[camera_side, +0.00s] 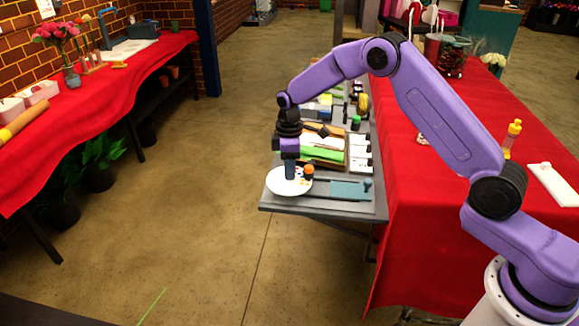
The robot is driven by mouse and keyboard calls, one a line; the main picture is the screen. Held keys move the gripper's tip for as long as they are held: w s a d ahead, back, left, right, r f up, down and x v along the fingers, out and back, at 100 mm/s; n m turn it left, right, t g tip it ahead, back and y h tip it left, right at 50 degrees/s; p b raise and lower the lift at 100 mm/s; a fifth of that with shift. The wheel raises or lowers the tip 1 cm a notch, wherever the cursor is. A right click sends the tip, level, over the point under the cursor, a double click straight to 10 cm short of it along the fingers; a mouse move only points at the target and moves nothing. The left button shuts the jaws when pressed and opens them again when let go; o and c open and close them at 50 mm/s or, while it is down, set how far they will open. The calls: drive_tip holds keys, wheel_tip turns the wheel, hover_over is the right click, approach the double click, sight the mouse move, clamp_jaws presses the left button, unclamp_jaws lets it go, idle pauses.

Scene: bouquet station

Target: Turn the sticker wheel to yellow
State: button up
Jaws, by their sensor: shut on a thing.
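The sticker wheel seems to be the white round disc (280,187) lying at the front left corner of the grey work table. Small coloured marks show on its right part, too small to read. An orange knob or cap (309,171) stands at its right edge. My gripper (290,176) points straight down over the disc, with its fingertips at the disc's upper surface. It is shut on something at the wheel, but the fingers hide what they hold. I cannot tell which colour the wheel is set to.
A teal-grey flat tool (350,189) lies right of the disc. Behind are a tray with green and brown sheets (322,154), white blocks (360,150) and a green-topped item (356,122). A red-covered table (420,220) stands close on the right.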

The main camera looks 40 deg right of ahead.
drive_tip(key=shift+w+r+n, duration=0.1)
drive_tip(key=shift+n, duration=0.2)
idle(0.4)
drive_tip(key=o, duration=0.8)
drive_tip(key=shift+c, duration=0.2)
wheel_tip(320, 180, up, 17)
drive_tip(key=shift+r, duration=0.2)
